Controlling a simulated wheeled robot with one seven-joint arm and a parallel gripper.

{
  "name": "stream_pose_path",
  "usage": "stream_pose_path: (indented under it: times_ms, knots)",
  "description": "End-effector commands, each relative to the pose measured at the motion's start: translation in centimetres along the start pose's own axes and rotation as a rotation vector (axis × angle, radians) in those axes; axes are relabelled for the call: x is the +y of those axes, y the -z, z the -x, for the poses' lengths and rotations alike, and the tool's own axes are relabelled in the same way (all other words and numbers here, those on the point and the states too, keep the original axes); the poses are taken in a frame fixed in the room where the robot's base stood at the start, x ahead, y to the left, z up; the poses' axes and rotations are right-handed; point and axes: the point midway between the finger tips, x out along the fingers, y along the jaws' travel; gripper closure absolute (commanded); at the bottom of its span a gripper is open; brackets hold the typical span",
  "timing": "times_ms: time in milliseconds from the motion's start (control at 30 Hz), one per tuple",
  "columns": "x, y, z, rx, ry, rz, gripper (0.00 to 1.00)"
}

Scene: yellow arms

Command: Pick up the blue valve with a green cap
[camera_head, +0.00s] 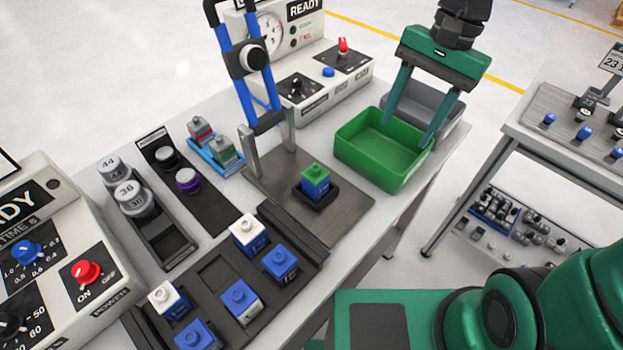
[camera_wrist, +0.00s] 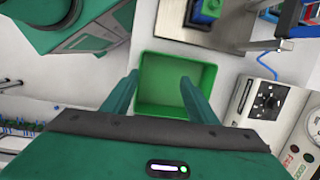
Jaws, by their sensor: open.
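The blue valve with a green cap (camera_head: 316,182) stands upright in a dark square holder on a grey metal plate (camera_head: 350,217), in the middle of the table in the head view. In the wrist view the valve (camera_wrist: 207,10) shows at the top edge, partly cut off. My gripper (camera_head: 414,135) is open and empty, its two green fingers pointing down over the green bin, to the right of and behind the valve. The fingers also show in the wrist view (camera_wrist: 156,88), apart, with the bin between and beyond them.
A green bin (camera_head: 359,153) stands at the table's right edge, with a grey bin (camera_head: 455,107) behind it. A blue-handled press frame (camera_head: 268,122) rises just behind the valve. A black rack (camera_head: 277,232) of blue and white valves lies in front.

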Motion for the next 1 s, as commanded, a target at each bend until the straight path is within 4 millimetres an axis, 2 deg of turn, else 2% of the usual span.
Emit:
stream_pose_path:
  times_ms: [33,100,200,300,500,733,1000]
  knots:
    - [-2.2,-1.7,-0.4,-0.034,-0.008,0.001,0.47]
    - [-4.6,-4.0,-0.8,-0.077,-0.018,-0.013,0.47]
    - [-6.9,-6.9,-1.2,-0.127,-0.034,-0.031,0.47]
    - [-8.3,-9.0,-1.4,-0.161,-0.049,-0.045,0.47]
    - [-9.1,-10.8,-2.4,-0.187,-0.063,-0.059,0.47]
    - [-8.8,-11.4,-5.7,-0.187,-0.064,-0.06,0.47]
    - [-8.7,-11.7,-7.5,-0.184,-0.063,-0.06,0.47]
